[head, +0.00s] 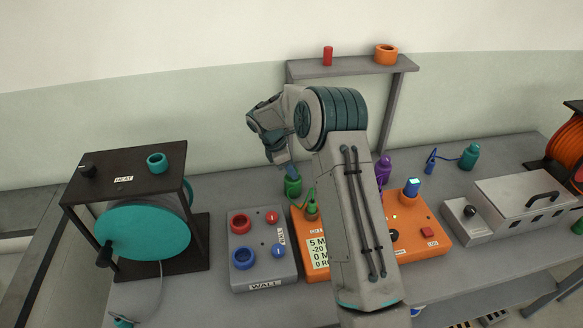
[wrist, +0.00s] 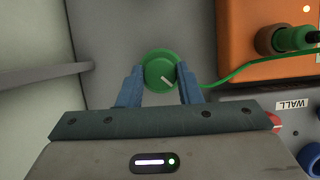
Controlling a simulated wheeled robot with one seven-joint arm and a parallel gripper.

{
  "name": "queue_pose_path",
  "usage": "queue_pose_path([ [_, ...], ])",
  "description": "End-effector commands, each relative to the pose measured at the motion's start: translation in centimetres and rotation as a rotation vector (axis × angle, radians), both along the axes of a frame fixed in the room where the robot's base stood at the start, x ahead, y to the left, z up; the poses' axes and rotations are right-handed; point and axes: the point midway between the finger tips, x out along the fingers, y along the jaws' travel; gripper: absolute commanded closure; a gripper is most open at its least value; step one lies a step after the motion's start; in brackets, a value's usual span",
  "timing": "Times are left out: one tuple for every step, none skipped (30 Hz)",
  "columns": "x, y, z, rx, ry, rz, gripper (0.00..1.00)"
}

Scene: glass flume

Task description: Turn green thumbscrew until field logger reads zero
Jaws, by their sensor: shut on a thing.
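The green thumbscrew (head: 293,188) stands on the bench behind the orange field logger (head: 318,275). In the wrist view the green thumbscrew (wrist: 158,66) is a round knob with a white mark pointing to the lower right. My gripper (wrist: 160,80) has its blue fingers on either side of the knob, shut on it. It also shows in the head view, where my gripper (head: 291,172) reaches down onto the thumbscrew from above. The logger's screen shows lines beginning 5, -20, 0 and 0. My arm hides the right part of the screen. A green cable runs from the thumbscrew to the logger.
A grey WALL box (head: 262,270) with red and blue rings and knobs stands left of the logger. A teal reel (head: 145,236) in a dark frame is further left. A purple bottle (head: 383,168) stands behind my arm. A grey shelf (head: 340,69) is at the back.

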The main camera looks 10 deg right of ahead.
Motion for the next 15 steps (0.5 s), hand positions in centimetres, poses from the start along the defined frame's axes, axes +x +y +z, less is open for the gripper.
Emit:
queue_pose_path([
  [0.05,0.05,0.01,-0.001,-0.001,-0.015,0.91],
  [0.07,0.05,0.02,-0.001,0.000,-0.027,0.91],
  [0.09,0.05,0.03,0.000,-0.001,-0.047,0.91],
  [0.11,0.05,0.04,-0.001,-0.001,-0.063,0.91],
  [0.13,0.06,0.04,0.000,-0.002,-0.079,0.91],
  [0.15,0.06,0.05,0.000,-0.001,-0.108,0.91],
  [0.17,0.04,0.07,-0.001,-0.002,-0.129,0.91],
  [0.19,0.02,0.06,-0.001,-0.002,-0.151,0.91],
  [0.20,0.07,0.03,0.000,-0.001,-0.183,0.91],
  [0.22,0.07,0.05,-0.001,-0.001,-0.205,0.91],
  [0.23,0.05,0.04,0.000,-0.002,-0.231,0.91],
  [0.27,0.03,0.07,0.000,-0.001,-0.265,0.91],
  [0.28,0.02,0.10,-0.001,-0.002,-0.290,0.91],
  [0.28,0.03,0.07,0.001,-0.001,-0.314,0.91],
  [0.32,-0.01,0.08,0.000,-0.002,-0.348,0.91],
])
